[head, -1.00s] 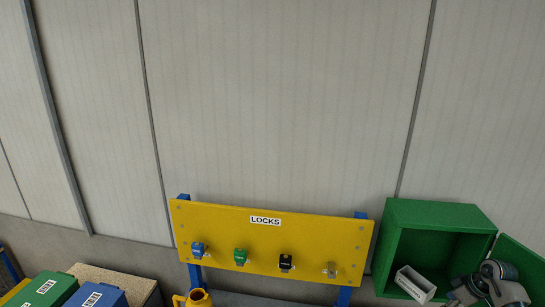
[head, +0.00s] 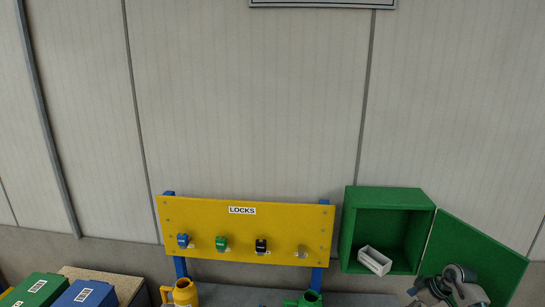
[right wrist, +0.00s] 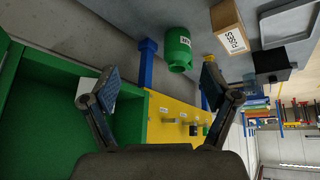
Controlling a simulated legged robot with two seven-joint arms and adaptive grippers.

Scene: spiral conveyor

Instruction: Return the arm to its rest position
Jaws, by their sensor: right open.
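My right arm shows at the lower right of the head view, in front of the green box's open door (head: 480,250). In the right wrist view my right gripper (right wrist: 157,78) has its two fingers spread wide, with nothing between them. The green box (head: 390,196) stands open, with a small white container (head: 374,261) inside. The box (right wrist: 40,108) fills the left of the right wrist view, and the left finger partly covers a white thing there. My left gripper is not in view.
A yellow board (head: 270,240) marked LOCKS holds several locks. A yellow jug (head: 181,294) and a green vessel (head: 303,299) stand below it. Blue and green boxes lie at the lower left. A green canister (right wrist: 178,50) and a cardboard box (right wrist: 229,28) show in the right wrist view.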

